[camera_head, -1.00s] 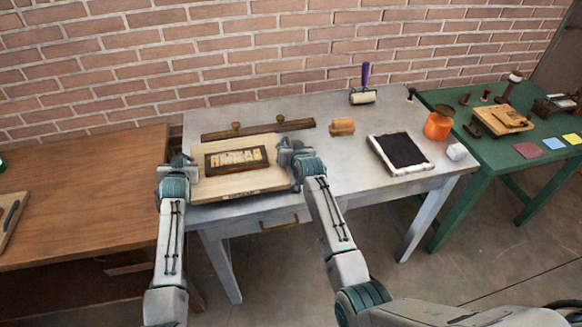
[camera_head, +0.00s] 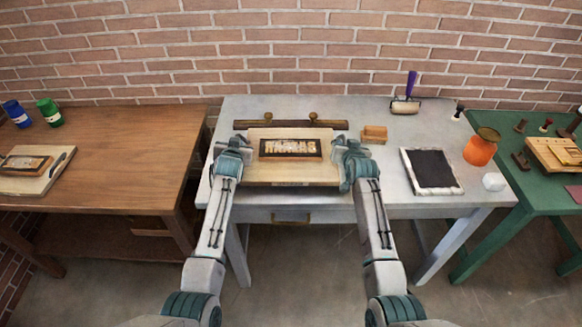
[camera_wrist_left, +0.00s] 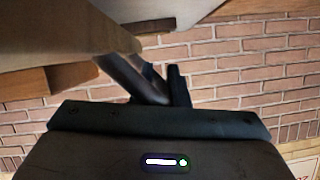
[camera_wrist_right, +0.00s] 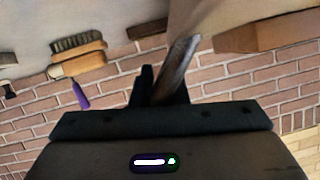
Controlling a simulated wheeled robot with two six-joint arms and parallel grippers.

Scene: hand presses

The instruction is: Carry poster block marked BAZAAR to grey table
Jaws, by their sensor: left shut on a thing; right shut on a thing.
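A pale wooden board (camera_head: 262,180) carries a dark-framed type block (camera_head: 264,157) with light letters, too small to read. My left gripper (camera_head: 241,150) is shut on the board's left edge and my right gripper (camera_head: 341,152) is shut on its right edge. They hold it level over the front of the grey table (camera_head: 385,200); I cannot tell whether it touches the top. In the left wrist view the jaws (camera_wrist_left: 165,82) meet the board's underside edge (camera_wrist_left: 70,35). In the right wrist view the jaws (camera_wrist_right: 165,85) are at its other edge (camera_wrist_right: 205,18).
Behind the board lie a dark rail (camera_head: 325,124) and a wooden block (camera_head: 375,134). A brown table (camera_head: 110,150) stands left, a green table (camera_head: 545,185) right.

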